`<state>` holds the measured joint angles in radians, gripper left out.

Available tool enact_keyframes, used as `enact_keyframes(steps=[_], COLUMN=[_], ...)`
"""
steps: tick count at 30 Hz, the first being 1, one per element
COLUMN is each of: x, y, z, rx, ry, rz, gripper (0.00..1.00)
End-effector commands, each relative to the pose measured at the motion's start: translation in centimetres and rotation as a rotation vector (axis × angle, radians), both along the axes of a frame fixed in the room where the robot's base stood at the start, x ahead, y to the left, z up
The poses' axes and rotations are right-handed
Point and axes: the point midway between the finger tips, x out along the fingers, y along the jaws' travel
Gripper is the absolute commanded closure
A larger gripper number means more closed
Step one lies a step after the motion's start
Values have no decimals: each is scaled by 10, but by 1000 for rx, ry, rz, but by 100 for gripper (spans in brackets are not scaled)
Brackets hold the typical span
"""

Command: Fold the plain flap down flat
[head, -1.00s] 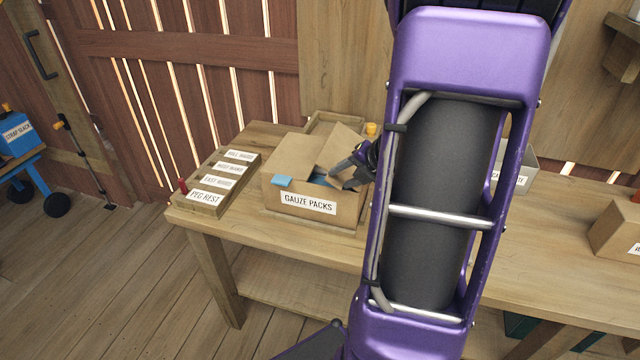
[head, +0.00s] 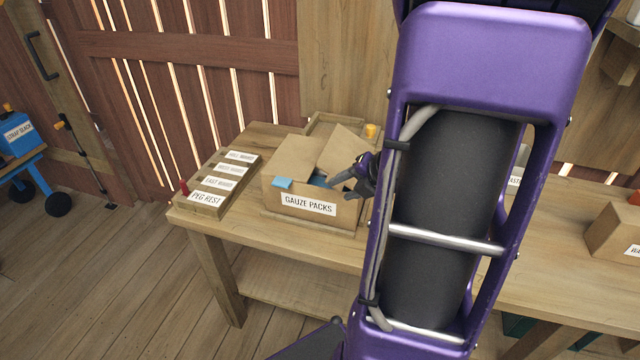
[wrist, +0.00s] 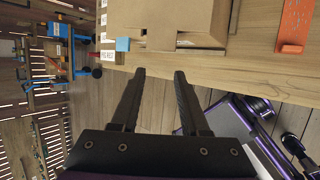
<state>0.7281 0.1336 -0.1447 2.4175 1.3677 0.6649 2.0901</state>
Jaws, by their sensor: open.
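The cardboard box (head: 283,205) labelled GAUZE PACKS sits on the wooden bench. Its left flap (head: 291,156), with a blue tab (head: 282,183) at the front corner, lies nearly level. The plain flap (head: 343,149) on the right stands tilted up, and a gap with something blue inside shows between the flaps. My gripper (head: 343,186) is open and empty at the box's front right, close to the plain flap; I cannot tell if it touches. In the wrist view my open fingers (wrist: 160,74) point at the box (wrist: 168,20), with the blue tab (wrist: 122,44) beyond them to the left.
A labelled peg board (head: 215,185) with a red peg lies left of the box. A yellow object (head: 371,131) stands behind the box. Another cardboard box (head: 613,232) is at the far right. My arm hides the middle of the bench (head: 540,260).

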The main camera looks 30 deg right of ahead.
Motion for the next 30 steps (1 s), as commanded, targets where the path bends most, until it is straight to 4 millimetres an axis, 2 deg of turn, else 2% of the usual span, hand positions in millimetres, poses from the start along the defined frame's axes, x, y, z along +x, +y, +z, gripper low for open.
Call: enact_keyframes(steps=[4, 10, 16, 29, 30], x=[-1, -1, -1, -1, -1], y=[1, 1, 1, 1, 1], z=[4, 26, 38, 40, 40], rx=[-1, -1, -2, 0, 0], ry=[0, -1, -2, 0, 0], rz=[1, 2, 0, 0, 0], gripper=[55, 55, 55, 55, 57])
